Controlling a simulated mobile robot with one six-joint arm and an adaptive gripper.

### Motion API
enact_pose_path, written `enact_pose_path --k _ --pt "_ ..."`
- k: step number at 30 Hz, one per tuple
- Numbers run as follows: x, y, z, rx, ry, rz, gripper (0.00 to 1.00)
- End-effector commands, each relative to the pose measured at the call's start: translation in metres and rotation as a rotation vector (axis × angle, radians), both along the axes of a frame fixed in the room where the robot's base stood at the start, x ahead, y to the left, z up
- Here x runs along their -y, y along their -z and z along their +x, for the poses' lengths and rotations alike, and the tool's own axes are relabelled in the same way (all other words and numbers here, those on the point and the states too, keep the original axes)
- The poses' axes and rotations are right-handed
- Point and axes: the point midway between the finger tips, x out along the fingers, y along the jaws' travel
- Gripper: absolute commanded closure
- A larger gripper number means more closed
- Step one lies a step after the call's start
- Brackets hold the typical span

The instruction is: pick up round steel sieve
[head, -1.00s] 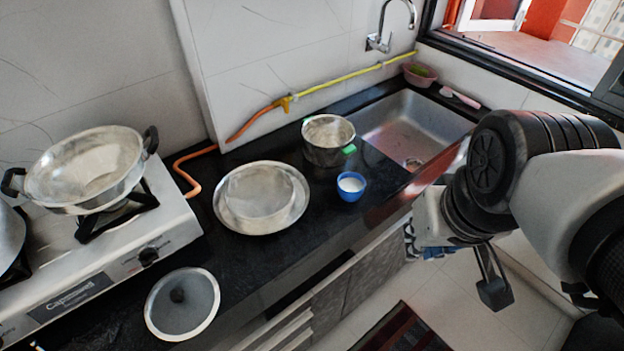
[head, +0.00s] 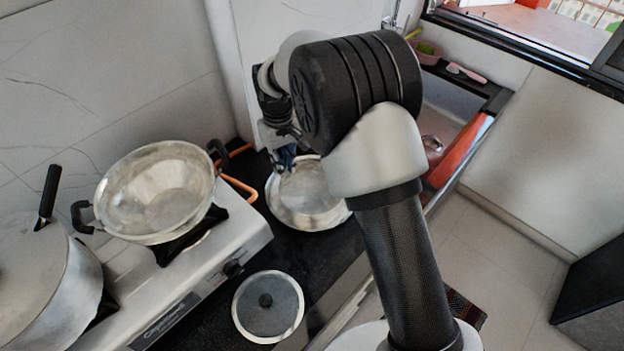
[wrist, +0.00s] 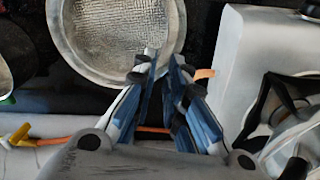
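In the head view the sieve (head: 310,185) is partly hidden behind my arm. My gripper (wrist: 164,57) is over the near right part of the sieve and plate. Its two blue fingers are a little apart, with a narrow gap between the tips and nothing seen gripped. The left fingertip overlaps the sieve's rim in the picture; I cannot tell whether it touches. My gripper (head: 286,157) also shows in the head view.
A stove (head: 210,262) with a two-handled pan (head: 155,195) and a large pot (head: 45,280) stands left of the plate. A glass lid (head: 268,318) lies in front. An orange hose (head: 240,186) runs behind. My arm hides much of the sink side.

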Motion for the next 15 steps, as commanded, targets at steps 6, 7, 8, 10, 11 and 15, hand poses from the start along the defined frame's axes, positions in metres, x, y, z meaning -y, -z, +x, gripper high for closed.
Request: enact_pose_path --k 6,7,8,10,11,15 --pt "-0.005 0.031 0.001 -0.010 -0.011 -0.004 0.88" --pt "-0.005 0.038 0.001 -0.010 -0.011 -0.004 0.88" --pt "-0.005 0.044 0.001 -0.012 -0.011 -0.004 0.88" --pt "-0.005 0.061 0.001 -0.011 -0.011 -0.005 0.88" --pt "-0.004 0.067 0.000 -0.013 -0.011 -0.005 0.88" --pt "-0.005 0.098 0.000 -0.011 -0.010 -0.005 0.88"
